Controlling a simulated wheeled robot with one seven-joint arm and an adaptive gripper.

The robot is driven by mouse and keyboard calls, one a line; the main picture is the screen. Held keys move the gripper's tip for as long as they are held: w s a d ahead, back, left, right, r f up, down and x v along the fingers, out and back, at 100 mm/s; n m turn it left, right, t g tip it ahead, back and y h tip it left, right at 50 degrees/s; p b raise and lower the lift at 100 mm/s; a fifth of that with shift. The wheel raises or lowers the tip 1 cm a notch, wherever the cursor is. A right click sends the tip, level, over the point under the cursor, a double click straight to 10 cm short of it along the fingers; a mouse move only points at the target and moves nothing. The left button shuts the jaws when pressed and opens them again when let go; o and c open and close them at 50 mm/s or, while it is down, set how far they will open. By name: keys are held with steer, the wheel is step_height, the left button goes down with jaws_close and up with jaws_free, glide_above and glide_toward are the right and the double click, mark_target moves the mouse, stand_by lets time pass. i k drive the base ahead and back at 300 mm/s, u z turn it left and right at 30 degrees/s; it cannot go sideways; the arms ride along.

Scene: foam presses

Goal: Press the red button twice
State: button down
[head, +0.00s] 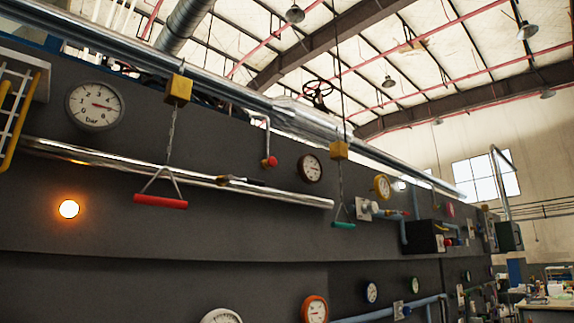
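My gripper is not in view. A small red round part (448,242) sticks out at the right end of a black box (419,236) on the machine wall. It looks like a button, but it is too small to be sure. Another red knob (270,161) hangs at the end of a bent silver pipe near the middle; I cannot tell whether it is a button. Nothing is touching either one.
The dark machine wall (110,235) fills the left and middle. A red pull handle (160,202) and a green one (343,225) hang from chains. An orange lamp (69,209) glows at left. Gauges and pipes line the wall. A cluttered table (546,306) stands far right.

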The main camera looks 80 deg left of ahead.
mark_target(271, 161)
steer(key=k, duration=0.65)
steer(key=u, duration=2.05)
